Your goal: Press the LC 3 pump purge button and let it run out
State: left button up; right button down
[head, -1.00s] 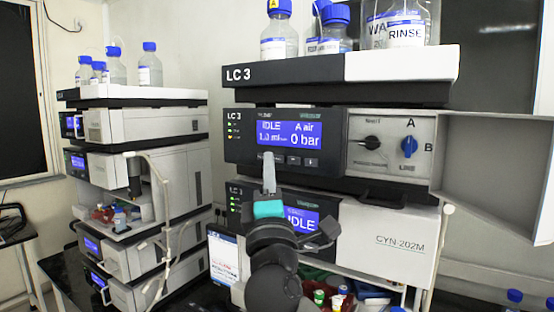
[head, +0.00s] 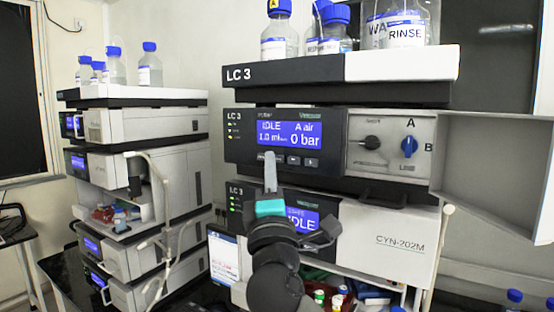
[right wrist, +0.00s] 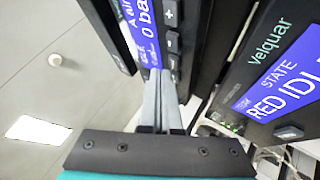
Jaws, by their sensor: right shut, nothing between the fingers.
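The LC 3 pump (head: 240,150) is the upper dark-fronted module in the head view. Its blue display (head: 290,133) reads IDLE, A air and 0 bar. A row of small buttons (head: 293,160) runs just under the display; in the right wrist view some of them (right wrist: 172,40) show beside the screen. My right gripper (head: 270,156) is shut and empty, its fingers pointing up at the left end of the button row. In the right wrist view the shut fingertips (right wrist: 158,74) are close to the panel and hide part of it. I cannot tell whether they touch a button. My left gripper is not in view.
An open door (head: 495,170) stands at the right. A second module (head: 385,240) is below, bottles (head: 279,40) stand on top, and another LC stack (head: 150,125) is at left.

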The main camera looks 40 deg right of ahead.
jog(key=shift+w+d, duration=0.1)
jog(key=shift+d, duration=0.15)
jog(key=shift+w+d, duration=0.15)
jog(key=shift+d, duration=0.25)
dwell(0.6)
jog(key=shift+a, duration=0.1)
jog(key=shift+s+a, duration=0.35)
jog(key=shift+a, duration=0.35)
jog(key=a, duration=0.1)
jog(key=s+a, duration=0.1)
jog(key=a, duration=0.1)
jog(key=s+a, duration=0.1)
jog(key=shift+a+p, duration=0.3)
dwell(0.9)
